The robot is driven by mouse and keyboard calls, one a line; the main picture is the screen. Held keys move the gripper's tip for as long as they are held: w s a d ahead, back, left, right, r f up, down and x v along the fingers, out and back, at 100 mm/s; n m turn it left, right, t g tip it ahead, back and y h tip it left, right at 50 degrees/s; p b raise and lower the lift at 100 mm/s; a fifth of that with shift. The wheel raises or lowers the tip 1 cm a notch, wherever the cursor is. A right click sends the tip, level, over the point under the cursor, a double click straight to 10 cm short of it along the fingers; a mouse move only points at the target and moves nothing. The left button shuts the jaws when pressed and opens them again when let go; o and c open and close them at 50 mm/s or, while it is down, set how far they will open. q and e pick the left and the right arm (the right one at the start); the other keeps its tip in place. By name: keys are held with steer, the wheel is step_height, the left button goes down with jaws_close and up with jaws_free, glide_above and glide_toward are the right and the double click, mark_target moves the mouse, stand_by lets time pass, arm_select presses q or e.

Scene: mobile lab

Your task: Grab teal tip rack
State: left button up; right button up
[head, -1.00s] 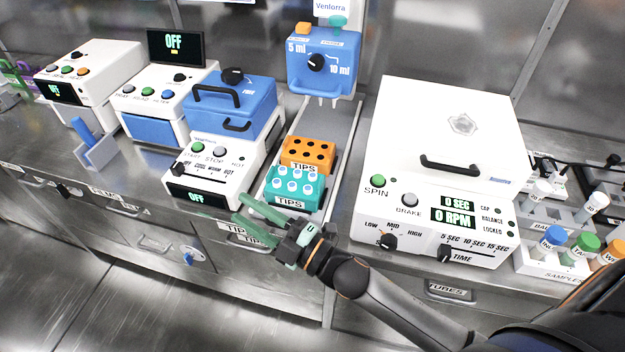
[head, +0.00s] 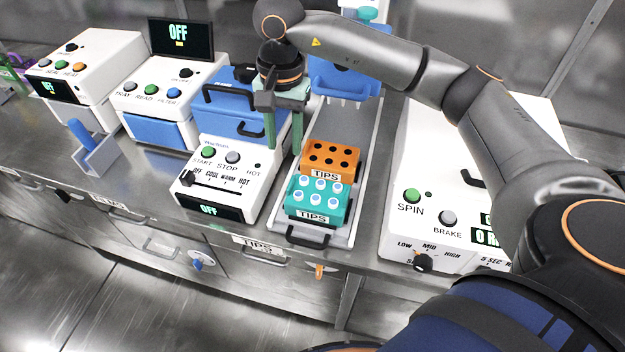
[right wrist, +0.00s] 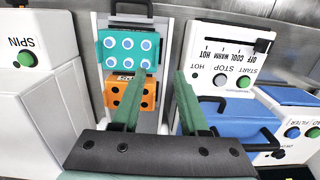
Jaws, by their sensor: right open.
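The teal tip rack (head: 318,199) holds several white-and-blue tips and sits at the front of a grey tray, labelled TIPS. It also shows in the right wrist view (right wrist: 129,48), beyond my fingertips. An orange tip rack (head: 331,159) with dark holes stands directly behind it. My right gripper (head: 284,148) is open and empty, its green fingers pointing down, above and to the left of the orange rack, near the blue-lidded heater. In the right wrist view its fingers (right wrist: 157,82) reach toward the orange rack (right wrist: 131,93). My left gripper is not in view.
The heater box with a blue lid (head: 228,108) stands close to the left of the tray (head: 350,225). The white spin machine (head: 425,190) stands to the right, partly behind my right arm. The blue pipette unit (head: 345,78) is behind the racks.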

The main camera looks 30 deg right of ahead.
glide_above(291, 181)
steer(key=shift+h, duration=0.3)
step_height(291, 181, down, 6)
steer(key=shift+s+d+f+p, duration=0.1)
steer(key=shift+d+f+p, duration=0.05)
steer(key=shift+p, duration=0.3)
steer(key=shift+f+p, duration=0.65)
steer(key=shift+f, duration=2.15)
jaws_close()
